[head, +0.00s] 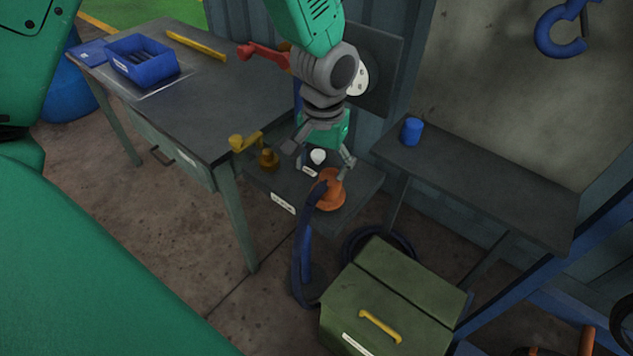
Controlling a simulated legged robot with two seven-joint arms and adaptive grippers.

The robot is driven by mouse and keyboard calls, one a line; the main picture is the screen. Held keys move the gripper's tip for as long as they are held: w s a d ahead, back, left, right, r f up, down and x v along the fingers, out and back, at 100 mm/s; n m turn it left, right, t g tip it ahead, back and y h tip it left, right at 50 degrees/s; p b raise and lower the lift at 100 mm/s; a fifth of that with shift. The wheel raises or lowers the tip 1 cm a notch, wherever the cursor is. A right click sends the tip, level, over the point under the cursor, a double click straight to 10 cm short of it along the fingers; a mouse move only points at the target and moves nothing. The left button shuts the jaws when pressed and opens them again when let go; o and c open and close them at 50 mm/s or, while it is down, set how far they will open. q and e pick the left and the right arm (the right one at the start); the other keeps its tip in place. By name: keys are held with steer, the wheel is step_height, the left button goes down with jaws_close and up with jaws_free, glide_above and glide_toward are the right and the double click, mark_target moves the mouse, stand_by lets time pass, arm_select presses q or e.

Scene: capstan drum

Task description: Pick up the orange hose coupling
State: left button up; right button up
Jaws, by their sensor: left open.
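The orange hose coupling (331,196) sits on a small low shelf (357,191) in the middle of the head view, with a dark blue hose (304,250) hanging from it over the shelf's front edge. My left gripper (318,162) is just above and behind the coupling, pointing down with its fingers spread. One finger is left of the coupling and the other is near its upper right side. Nothing is held between them. I cannot tell whether the right finger touches the coupling. My right gripper is not in view.
A brass fitting (268,159) and a yellow-handled part (245,141) are left of the gripper. A workbench (225,105) with a blue bin (143,62) stands left. A green box (405,285) is in front, and a dark table (480,180) with a blue cup (412,131) is right.

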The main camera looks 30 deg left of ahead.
mark_target(325, 173)
arm_select(q)
steer(key=d+f, duration=0.3)
steer(key=d, duration=0.1)
steer(key=shift+s+f, duration=0.15)
steer(key=shift+s, duration=0.15)
steer(key=shift+w+f, duration=0.1)
steer(key=a, duration=0.3)
steer(key=shift+a+f, duration=0.25)
steer(key=shift+a, duration=0.1)
steer(key=c, duration=0.7)
steer(key=shift+a, duration=0.25)
steer(key=c, duration=0.5)
steer(key=shift+d, duration=0.15)
steer(key=shift+c, duration=1.2)
steer(key=shift+d+r, duration=0.15)
steer(key=shift+d, duration=1)
jaws_close()
steer(key=shift+a, duration=0.7)
steer(key=shift+a+r, duration=0.1)
steer(key=shift+r, duration=0.2)
steer(key=r, duration=0.6)
steer(key=d+r, duration=0.1)
steer(key=r, duration=0.2)
steer(key=shift+a+r, duration=0.2)
steer(key=shift+a, duration=0.2)
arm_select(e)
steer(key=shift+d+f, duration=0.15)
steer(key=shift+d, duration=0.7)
